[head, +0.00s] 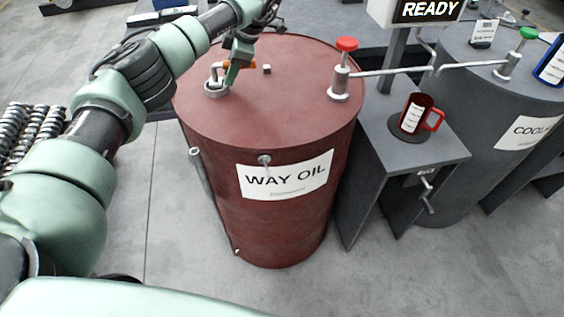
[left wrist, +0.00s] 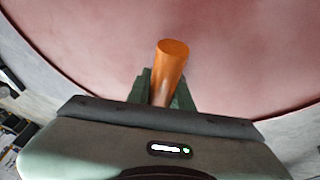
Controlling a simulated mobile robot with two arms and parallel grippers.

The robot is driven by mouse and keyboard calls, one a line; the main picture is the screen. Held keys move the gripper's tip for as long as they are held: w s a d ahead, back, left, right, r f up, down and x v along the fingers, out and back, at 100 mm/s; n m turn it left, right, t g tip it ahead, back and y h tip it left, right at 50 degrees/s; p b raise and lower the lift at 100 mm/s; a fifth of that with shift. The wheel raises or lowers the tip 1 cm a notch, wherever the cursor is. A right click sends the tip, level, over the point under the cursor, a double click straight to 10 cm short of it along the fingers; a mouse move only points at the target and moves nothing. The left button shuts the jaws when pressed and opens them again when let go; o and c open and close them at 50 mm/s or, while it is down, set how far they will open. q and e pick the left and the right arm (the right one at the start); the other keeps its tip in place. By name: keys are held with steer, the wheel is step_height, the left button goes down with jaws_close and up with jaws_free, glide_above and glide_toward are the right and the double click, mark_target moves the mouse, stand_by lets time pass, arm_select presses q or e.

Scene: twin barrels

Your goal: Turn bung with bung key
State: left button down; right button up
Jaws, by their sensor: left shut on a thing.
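The red WAY OIL barrel (head: 263,128) stands upright in the head view. On its top at the far left is the bung (head: 216,88), a round metal fitting. The bung key has a metal part (head: 215,72) over the bung and an orange handle (head: 226,65). The key appears to stand on the bung; how it is seated is too small to tell. My left gripper (head: 234,70) is shut on the orange handle, which also shows in the left wrist view (left wrist: 172,62) sticking out between the green fingers. My right gripper is not in view.
A red-knobbed valve (head: 342,75) with a pipe rises from the barrel's right side. A red mug (head: 416,115) stands on the grey stand (head: 440,158). A grey COOL-labelled barrel (head: 475,100) is at right.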

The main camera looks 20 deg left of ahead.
arm_select(q)
steer(key=shift+w+f+n, duration=0.1)
steer(key=shift+f+n, duration=0.15)
steer(key=shift+n, duration=0.15)
steer(key=c, duration=1.2)
jaws_free()
steer(key=shift+w+a+f+g, duration=0.1)
steer(key=shift+g, duration=0.2)
steer(key=shift+o, duration=0.2)
steer(key=v, duration=0.7)
steer(key=shift+r, duration=0.4)
steer(key=shift+w+r, duration=0.1)
steer(key=shift+r, duration=0.2)
step_height(320, 180, up, 7)
steer(key=p, duration=0.8)
